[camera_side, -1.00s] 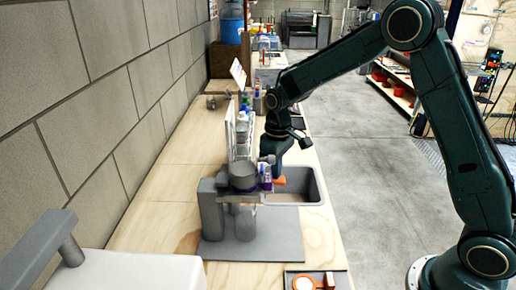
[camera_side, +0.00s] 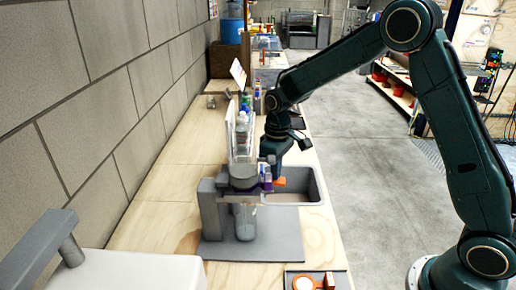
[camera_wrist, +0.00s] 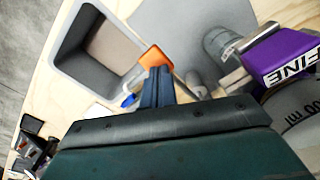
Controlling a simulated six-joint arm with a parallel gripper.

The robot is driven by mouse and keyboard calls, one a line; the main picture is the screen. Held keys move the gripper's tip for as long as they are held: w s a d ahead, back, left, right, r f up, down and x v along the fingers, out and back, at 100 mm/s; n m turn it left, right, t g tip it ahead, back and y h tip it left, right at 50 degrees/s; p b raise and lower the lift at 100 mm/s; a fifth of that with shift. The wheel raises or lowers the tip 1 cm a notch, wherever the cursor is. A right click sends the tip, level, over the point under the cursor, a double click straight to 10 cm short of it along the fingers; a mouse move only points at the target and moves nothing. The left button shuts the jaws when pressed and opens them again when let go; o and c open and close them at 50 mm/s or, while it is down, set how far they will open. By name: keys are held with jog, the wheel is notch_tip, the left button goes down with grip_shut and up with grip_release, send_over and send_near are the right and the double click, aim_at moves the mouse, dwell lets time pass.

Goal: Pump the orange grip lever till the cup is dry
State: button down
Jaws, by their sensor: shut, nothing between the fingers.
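The orange grip lever (camera_side: 280,182) sticks out to the right of the filter unit in the side view. In the wrist view the lever (camera_wrist: 156,58) is just beyond my fingertips. My gripper (camera_wrist: 158,72) is shut and empty, its fingers at the lever's edge; I cannot tell whether they touch it. In the side view my gripper's lower end is partly hidden near the unit. The cup (camera_side: 243,172) sits on top of the unit, and a clear vessel (camera_side: 245,222) hangs below. A cup wall with "ml" marks (camera_wrist: 295,108) shows in the wrist view; the liquid level is unclear.
A purple block marked "FINE" (camera_wrist: 285,55) is close on the right in the wrist view. A grey sink (camera_side: 300,187) lies behind the lever. Several bottles (camera_side: 245,105) stand behind the unit. A small tray with an orange-and-white object (camera_side: 318,283) is at the front.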

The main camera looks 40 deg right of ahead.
jog(key=shift+r, duration=2.4)
jog(key=shift+f, duration=0.25)
jog(key=shift+f, duration=3)
jog(key=shift+r, duration=0.1)
jog(key=shift+r, duration=3.15)
jog(key=shift+f, duration=0.15)
